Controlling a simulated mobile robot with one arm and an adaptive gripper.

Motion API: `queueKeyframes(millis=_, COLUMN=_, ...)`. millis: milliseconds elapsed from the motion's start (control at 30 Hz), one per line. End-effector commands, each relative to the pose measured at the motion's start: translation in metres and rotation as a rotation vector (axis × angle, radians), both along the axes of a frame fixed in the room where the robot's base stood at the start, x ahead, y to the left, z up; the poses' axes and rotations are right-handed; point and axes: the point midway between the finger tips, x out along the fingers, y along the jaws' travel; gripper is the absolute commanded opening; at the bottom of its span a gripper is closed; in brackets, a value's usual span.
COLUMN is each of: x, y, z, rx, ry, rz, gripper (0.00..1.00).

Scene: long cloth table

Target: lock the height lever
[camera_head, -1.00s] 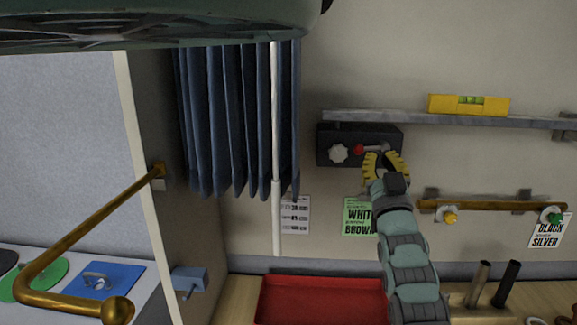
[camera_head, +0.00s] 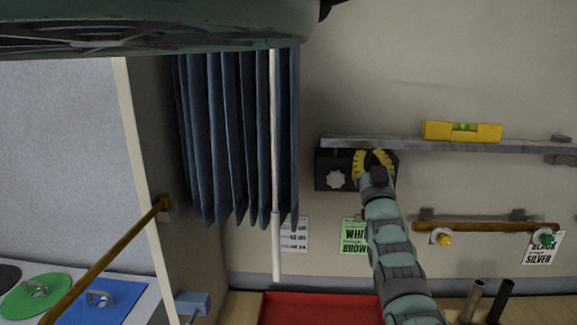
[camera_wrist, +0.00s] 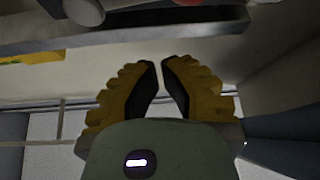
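A dark box (camera_head: 323,170) with a white knob (camera_head: 336,179) is on the wall under the grey shelf. My gripper (camera_head: 373,152), with yellow and black fingers, is in front of the box's right half. It hides the red-tipped lever there, so I cannot tell the lever's position or whether I touch it. In the wrist view my fingers (camera_wrist: 161,64) are bent inward with a narrow gap between the tips and nothing between them. The white knob (camera_wrist: 84,11) and a bit of red (camera_wrist: 188,2) show at that view's top edge.
The grey shelf (camera_head: 400,145) runs just above the box and carries a yellow spirit level (camera_head: 462,131). A blue pleated curtain (camera_head: 235,135) with a white rod (camera_head: 275,230) hangs to the left. A brass rail (camera_head: 485,226) is on the right, and a red tray (camera_head: 320,307) lies below.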

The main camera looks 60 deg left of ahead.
Motion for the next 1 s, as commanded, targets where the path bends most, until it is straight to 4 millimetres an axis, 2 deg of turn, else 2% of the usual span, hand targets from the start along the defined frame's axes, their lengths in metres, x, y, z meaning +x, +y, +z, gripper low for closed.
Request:
queueKeyframes(millis=100, x=0.004, y=0.010, z=0.009, rx=-0.002, ry=0.003, rz=0.004, gripper=0.00)
queueKeyframes(millis=533, x=0.010, y=0.012, z=-0.020, rx=-0.006, ry=0.004, rz=0.002, gripper=0.00)
queueKeyframes(millis=1000, x=0.011, y=0.012, z=-0.034, rx=-0.004, ry=0.003, rz=0.004, gripper=0.00)
